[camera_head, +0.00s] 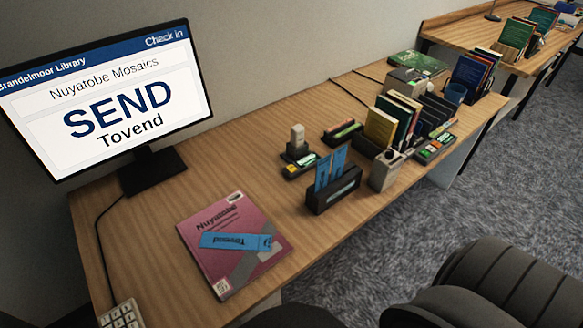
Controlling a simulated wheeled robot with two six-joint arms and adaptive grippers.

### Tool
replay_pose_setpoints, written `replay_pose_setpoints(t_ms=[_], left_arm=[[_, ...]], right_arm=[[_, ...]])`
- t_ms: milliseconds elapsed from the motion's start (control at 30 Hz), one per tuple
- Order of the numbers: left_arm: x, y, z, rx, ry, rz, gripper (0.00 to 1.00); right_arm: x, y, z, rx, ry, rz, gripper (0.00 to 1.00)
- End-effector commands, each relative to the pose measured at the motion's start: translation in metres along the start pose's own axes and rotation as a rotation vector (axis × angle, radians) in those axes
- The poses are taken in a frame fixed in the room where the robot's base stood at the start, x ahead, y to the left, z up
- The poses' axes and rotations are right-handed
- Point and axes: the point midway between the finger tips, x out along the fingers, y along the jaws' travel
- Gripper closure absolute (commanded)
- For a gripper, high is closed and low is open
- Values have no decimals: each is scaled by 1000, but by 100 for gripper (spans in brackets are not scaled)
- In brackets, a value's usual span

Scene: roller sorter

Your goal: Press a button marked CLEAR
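I can read no button marked CLEAR in this view. A pale keypad (122,316) with several light keys sits at the desk's front left corner, cut off by the bottom edge of the picture. Its key markings are too small to read. The monitor (105,95) at the left shows "Brandelmoor Library", "Check in", "Nuyatobe Mosaics" and "SEND Tovend". A pink book (213,262) titled Nuyatobe lies flat on the desk, with a blue "Tovend" strip (235,241) across it. Neither of my grippers is in view.
The wooden desk (165,215) is bare around the book. A black holder (333,192) with blue strips, a stamp, small trays and upright books (381,127) stand right of it. A dark ribbed shape (500,282), possibly a chair, fills the lower right over grey carpet.

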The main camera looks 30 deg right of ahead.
Motion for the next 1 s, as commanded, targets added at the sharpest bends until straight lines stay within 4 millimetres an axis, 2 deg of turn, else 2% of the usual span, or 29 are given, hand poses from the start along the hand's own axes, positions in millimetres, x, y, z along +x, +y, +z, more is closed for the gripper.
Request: replay_pose_setpoints(t_ms=[133, 333, 1000], left_arm=[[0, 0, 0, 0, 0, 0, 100], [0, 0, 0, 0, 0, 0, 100], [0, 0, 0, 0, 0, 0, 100]], right_arm=[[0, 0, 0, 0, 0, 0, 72], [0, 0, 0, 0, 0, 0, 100], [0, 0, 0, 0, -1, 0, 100]])
